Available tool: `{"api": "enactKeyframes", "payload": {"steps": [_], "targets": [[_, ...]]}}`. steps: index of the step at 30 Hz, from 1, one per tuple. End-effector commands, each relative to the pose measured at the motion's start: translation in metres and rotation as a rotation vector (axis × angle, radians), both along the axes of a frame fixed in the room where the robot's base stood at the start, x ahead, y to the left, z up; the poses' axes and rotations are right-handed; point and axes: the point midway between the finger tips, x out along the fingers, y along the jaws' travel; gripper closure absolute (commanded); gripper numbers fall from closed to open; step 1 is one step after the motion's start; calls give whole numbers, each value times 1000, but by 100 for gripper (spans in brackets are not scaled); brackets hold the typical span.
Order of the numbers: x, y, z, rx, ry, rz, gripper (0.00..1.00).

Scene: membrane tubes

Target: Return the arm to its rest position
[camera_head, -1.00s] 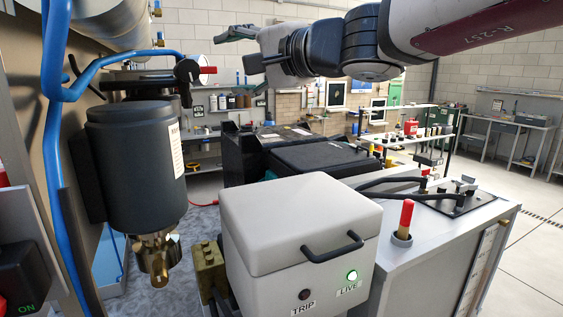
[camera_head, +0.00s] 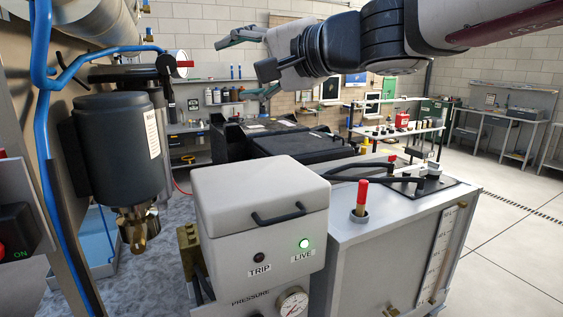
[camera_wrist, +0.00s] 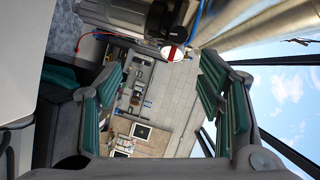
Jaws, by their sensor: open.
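My gripper (camera_head: 243,64) is held high in the upper middle of the head view, at the end of my arm coming in from the upper right. Its green-lined fingers are spread apart and nothing is between them. In the wrist view my gripper (camera_wrist: 165,105) also shows open, with one finger on each side and the room's back wall and shelves visible beyond the gap. It hangs in the air above and behind the white control box, touching nothing that I can see.
A white control box (camera_head: 262,190) with a lit green LIVE lamp stands in front. A dark cylindrical housing (camera_head: 118,148) and blue hose (camera_head: 42,110) are at left. A red-tipped lever (camera_head: 361,197) rises from the grey cabinet (camera_head: 385,235). Open floor (camera_head: 500,235) lies at right.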

Motion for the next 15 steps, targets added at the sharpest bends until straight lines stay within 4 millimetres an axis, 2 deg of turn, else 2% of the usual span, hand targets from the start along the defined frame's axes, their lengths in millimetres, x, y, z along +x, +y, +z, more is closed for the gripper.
{"api": "enactKeyframes", "payload": {"steps": [8,11,15], "targets": [[-37,-26,-35,-179,-9,39,39],[-57,-41,-56,-279,-6,58,39],[-95,-75,-102,-483,17,84,39]]}}
